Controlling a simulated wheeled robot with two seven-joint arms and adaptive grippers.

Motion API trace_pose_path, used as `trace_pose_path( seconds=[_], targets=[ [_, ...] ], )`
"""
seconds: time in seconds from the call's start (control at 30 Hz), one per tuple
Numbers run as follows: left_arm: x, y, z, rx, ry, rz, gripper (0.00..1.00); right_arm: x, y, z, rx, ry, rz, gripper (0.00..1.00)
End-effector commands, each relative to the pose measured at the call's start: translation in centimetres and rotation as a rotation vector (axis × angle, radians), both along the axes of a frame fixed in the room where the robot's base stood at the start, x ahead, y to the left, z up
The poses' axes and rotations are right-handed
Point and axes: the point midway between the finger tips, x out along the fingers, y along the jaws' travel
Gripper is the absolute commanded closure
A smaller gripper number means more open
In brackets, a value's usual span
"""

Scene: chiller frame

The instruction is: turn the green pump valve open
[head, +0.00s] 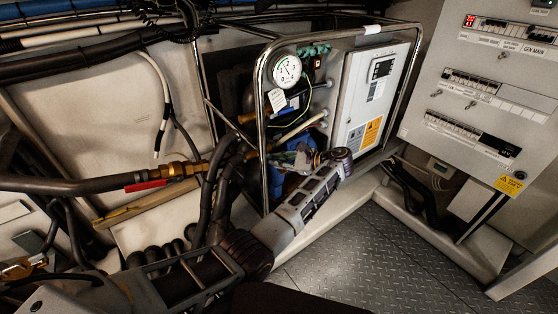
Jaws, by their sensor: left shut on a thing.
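My left arm comes in from the lower left, and its wrist bends back to the left in front of the chiller frame. My left gripper (303,157) is shut at the pump valve, low in the frame beside the blue pump (277,182). The fingers cover most of the valve, and its green handle cannot be made out clearly, nor its angle. My right gripper is not in view.
The tubular metal frame (262,100) surrounds a pressure gauge (286,70), teal-green fittings (315,50) and a white control box (370,95). A red-handled valve (146,185) is on the left pipe. An electrical panel (485,90) stands right. Floor plate (350,260) is clear.

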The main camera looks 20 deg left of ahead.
Motion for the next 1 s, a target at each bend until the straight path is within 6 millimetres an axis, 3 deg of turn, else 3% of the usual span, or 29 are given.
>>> trace_pose_path(
  seconds=[0.47,0.5,0.67,1.0],
  targets=[
    [-0.03,0.01,-0.08,-0.004,-0.002,0.001,1.00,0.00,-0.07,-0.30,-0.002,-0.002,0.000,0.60],
    [-0.03,0.01,-0.08,-0.004,-0.002,0.001,0.86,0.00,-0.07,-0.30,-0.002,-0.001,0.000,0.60],
    [-0.02,0.01,-0.07,-0.003,-0.002,0.001,0.65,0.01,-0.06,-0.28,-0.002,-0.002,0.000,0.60],
    [0.02,0.02,0.03,-0.002,-0.004,0.000,0.65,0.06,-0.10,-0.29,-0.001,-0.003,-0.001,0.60]
  ],
)
